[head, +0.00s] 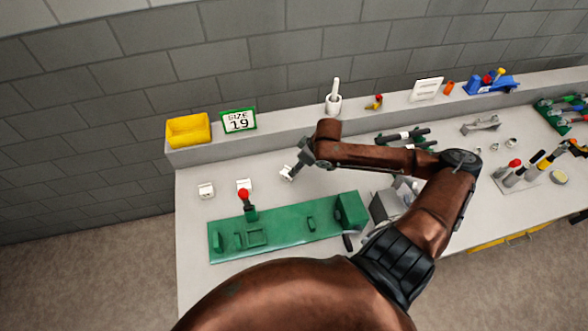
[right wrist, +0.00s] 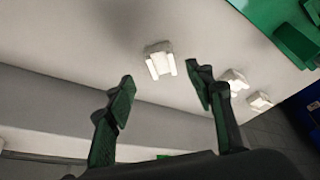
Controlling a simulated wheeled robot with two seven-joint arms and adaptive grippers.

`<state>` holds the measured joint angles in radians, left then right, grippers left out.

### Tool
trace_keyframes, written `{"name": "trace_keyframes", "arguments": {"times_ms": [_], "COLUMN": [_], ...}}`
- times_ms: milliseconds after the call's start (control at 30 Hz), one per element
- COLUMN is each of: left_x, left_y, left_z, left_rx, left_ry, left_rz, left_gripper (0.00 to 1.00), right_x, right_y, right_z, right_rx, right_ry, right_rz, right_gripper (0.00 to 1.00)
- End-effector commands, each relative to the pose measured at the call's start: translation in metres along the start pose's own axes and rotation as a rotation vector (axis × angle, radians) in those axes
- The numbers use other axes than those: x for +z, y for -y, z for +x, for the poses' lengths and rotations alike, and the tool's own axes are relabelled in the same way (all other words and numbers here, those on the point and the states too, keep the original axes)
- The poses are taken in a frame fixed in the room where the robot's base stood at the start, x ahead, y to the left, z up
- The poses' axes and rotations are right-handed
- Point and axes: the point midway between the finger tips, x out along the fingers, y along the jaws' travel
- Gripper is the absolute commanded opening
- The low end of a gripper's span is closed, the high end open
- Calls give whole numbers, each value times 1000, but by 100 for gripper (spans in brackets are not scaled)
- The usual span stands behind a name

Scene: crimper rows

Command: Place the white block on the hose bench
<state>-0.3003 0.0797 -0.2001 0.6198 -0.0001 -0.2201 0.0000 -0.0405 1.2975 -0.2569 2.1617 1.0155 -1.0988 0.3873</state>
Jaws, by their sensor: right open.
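Three white blocks sit in a row on the pale bench top (head: 192,260): a left one (head: 206,190), a middle one (head: 243,185) and a right one (head: 286,172). My right gripper (head: 298,166) is just beside the right block. In the right wrist view the open, empty green-padded fingers (right wrist: 158,80) point toward the nearest white block (right wrist: 160,60), with two more blocks (right wrist: 235,80) (right wrist: 260,101) to the right. A green fixture plate (head: 285,232) with a red-knobbed lever (head: 243,194) lies in front of the blocks. My left gripper is not in view.
Hand tools (head: 403,136) and a grey box (head: 390,205) lie near my right arm. The bench left of the blocks is clear.

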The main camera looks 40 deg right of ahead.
Motion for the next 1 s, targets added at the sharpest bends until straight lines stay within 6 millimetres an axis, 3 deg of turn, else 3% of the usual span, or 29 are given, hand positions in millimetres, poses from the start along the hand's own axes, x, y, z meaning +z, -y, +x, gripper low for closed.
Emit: {"name": "trace_keyframes", "arguments": {"times_ms": [100,300,1000], "left_x": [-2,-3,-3], "left_y": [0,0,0], "left_z": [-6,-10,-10], "left_rx": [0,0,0], "left_ry": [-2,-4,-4], "left_rz": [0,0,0], "left_gripper": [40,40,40], "right_x": [0,0,0], "right_y": [0,0,0], "right_z": [-24,-46,-50], "right_rx": [1,0,-1], "right_ry": [1,0,-1], "right_rz": [-2,0,1], "right_gripper": [49,49,49]}}
